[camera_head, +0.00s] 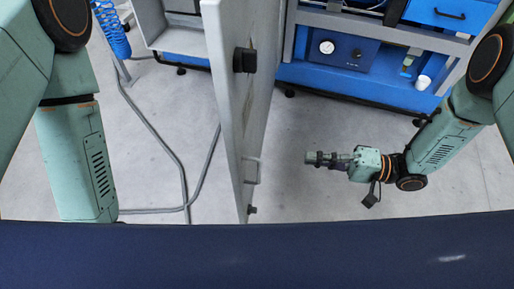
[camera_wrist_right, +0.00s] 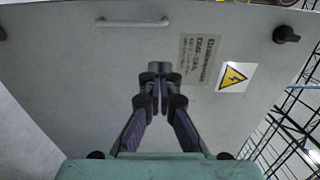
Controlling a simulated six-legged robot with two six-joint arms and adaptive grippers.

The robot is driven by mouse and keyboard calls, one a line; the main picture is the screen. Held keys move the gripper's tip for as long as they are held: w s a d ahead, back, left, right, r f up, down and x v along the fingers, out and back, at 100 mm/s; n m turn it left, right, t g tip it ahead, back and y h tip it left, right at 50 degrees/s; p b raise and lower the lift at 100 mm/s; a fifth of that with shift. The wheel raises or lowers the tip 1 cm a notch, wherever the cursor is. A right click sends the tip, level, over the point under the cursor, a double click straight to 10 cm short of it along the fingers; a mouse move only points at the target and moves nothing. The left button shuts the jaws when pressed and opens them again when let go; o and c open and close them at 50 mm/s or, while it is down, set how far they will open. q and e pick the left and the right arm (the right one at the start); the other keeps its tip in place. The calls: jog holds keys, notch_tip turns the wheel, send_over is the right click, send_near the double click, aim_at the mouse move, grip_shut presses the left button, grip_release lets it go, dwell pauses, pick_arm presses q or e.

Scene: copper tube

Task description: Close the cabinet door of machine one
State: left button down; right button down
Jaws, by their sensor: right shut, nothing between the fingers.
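The grey cabinet door (camera_head: 238,90) stands swung open, edge-on, in the middle of the head view. It has a black latch (camera_head: 244,60) and a handle (camera_head: 251,170) on its right face. My right gripper (camera_head: 310,158) is shut and empty, to the right of the door and apart from it, pointing at that face. In the right wrist view the door face (camera_wrist_right: 80,65) fills most of the picture, with its handle (camera_wrist_right: 133,22) and a yellow warning label (camera_wrist_right: 234,77). My right gripper (camera_wrist_right: 156,68) points at it. My left arm shows at the left, but its gripper is out of view.
A blue machine cabinet (camera_head: 350,75) with a gauge (camera_head: 327,47) stands behind, right of the door. Grey cables (camera_head: 165,150) lie on the floor left of the door, near a blue coiled hose (camera_head: 112,28). The floor between door and right gripper is clear.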

aim_at(244, 149)
jog(key=w+a, duration=0.1)
jog(key=a, duration=0.3)
jog(key=a+b, duration=0.1)
jog(key=a, duration=0.4)
jog(key=w+a+b, duration=0.1)
jog(key=a, duration=0.3)
jog(key=shift+w+a, duration=0.25)
jog(key=shift+w, duration=0.05)
jog(key=shift+a, duration=0.1)
